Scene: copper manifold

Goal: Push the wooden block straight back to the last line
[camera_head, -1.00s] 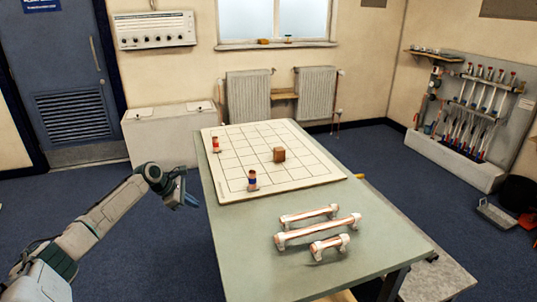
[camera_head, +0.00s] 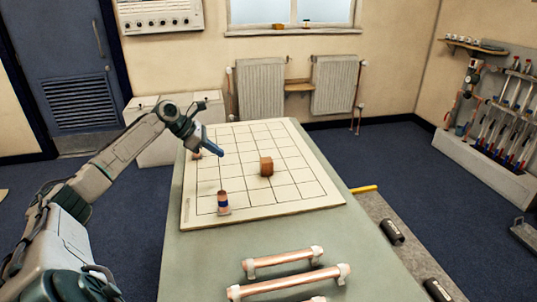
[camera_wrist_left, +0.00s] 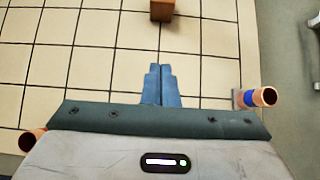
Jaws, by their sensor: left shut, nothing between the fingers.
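My left gripper (camera_head: 219,153) is shut and empty. It hangs over the left part of the board, left of the block and apart from it. In the left wrist view its blue fingers (camera_wrist_left: 162,85) are together and point toward the block with a gap between. My right gripper is not in view.
A copper piece with a blue band (camera_head: 223,203) stands on the board's near left. Another copper piece (camera_head: 196,154) stands at the left edge, partly behind my gripper. Copper pipes with white ends (camera_head: 290,282) lie on the green table (camera_head: 190,262) in front. The board right of the block is clear.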

